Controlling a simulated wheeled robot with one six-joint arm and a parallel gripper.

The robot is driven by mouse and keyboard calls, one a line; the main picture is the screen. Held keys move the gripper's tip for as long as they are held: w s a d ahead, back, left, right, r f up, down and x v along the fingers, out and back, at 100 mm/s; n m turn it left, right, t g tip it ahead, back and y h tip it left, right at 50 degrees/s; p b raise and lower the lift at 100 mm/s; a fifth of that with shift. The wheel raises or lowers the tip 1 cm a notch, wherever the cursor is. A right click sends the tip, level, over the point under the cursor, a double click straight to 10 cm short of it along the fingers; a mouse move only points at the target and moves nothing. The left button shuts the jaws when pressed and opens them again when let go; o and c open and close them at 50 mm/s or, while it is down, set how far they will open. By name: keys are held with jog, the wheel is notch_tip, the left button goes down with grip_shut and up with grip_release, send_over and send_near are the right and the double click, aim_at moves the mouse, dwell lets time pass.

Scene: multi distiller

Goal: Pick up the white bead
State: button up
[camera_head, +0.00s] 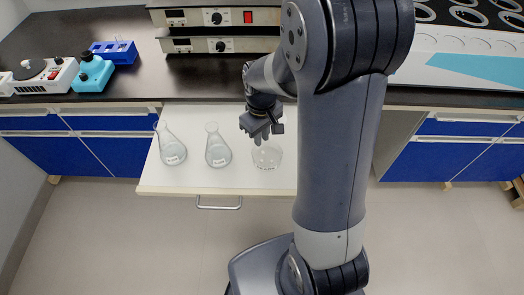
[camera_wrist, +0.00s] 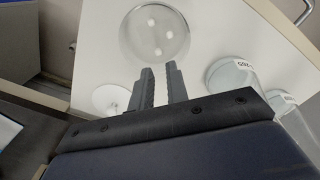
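Three small white beads show in the wrist view, an upper one (camera_wrist: 151,22), a left one (camera_wrist: 142,44) and a lower right one (camera_wrist: 158,52). They lie apart from each other inside a round clear glass dish (camera_wrist: 185,45). The dish (camera_head: 268,165) also shows in the head view, on the white pull-out surface; I cannot make out the beads there. My gripper (camera_wrist: 160,68) is open, with a narrow empty gap between its fingers. Its fingertips appear at the dish's near edge in the wrist view. In the head view my gripper (camera_head: 259,138) is over the dish's back edge.
Two clear conical flasks, a left one (camera_head: 172,152) and a middle one (camera_head: 217,152), stand left of the dish on the white pull-out surface (camera_head: 192,180). A white disc (camera_wrist: 108,98) lies near the fingers. The dark bench (camera_head: 140,90) behind holds instruments and a blue rack (camera_head: 116,52).

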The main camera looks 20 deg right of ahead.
aim_at(262, 151)
jog(key=shift+w+f, duration=0.1)
jog(key=shift+f, duration=2.7)
jog(key=shift+c, duration=0.4)
grip_shut()
